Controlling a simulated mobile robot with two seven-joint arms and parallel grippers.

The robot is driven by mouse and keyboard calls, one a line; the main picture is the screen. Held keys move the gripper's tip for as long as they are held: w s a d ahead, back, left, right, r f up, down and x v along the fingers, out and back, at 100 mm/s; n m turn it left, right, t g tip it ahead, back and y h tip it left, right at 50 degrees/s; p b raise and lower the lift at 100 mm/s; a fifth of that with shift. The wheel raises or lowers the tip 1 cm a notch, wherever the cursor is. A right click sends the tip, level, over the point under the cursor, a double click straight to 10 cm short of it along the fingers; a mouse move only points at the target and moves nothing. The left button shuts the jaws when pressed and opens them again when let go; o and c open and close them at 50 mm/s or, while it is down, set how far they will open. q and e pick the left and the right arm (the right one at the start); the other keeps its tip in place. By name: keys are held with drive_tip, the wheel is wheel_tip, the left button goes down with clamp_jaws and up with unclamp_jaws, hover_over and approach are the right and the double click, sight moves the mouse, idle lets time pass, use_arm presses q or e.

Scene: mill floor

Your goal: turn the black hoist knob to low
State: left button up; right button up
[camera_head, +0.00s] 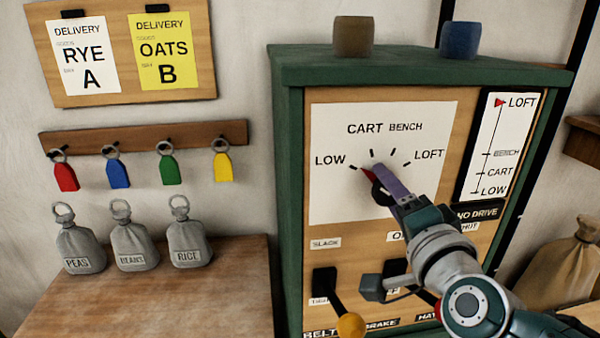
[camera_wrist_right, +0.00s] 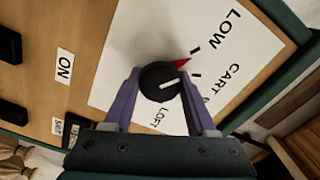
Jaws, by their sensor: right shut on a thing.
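The black hoist knob (camera_wrist_right: 158,82) sits on a white dial plate (camera_head: 335,195) marked LOW, CART, BENCH and LOFT. Its red pointer (camera_wrist_right: 181,62) points up and left in the head view, close to the LOW tick. In the right wrist view the pointer tip lies near the LOW tick, towards the gap before the CART tick. My right gripper (camera_head: 382,186) is shut on the knob, with a purple finger on each side. In the head view the fingers hide much of the knob. My left gripper is not in view.
The green-framed cabinet (camera_head: 290,180) carries a height gauge (camera_head: 497,145) with a red marker at LOFT. Below the dial are black switches and a yellow-tipped lever (camera_head: 350,325). Two cups stand on top. Small sacks (camera_head: 133,245) stand on the wooden bench at left.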

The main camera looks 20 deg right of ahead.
drive_tip(key=shift+n, duration=0.7)
drive_tip(key=o, duration=1.3)
drive_tip(key=shift+o, duration=0.2)
drive_tip(key=v, duration=1)
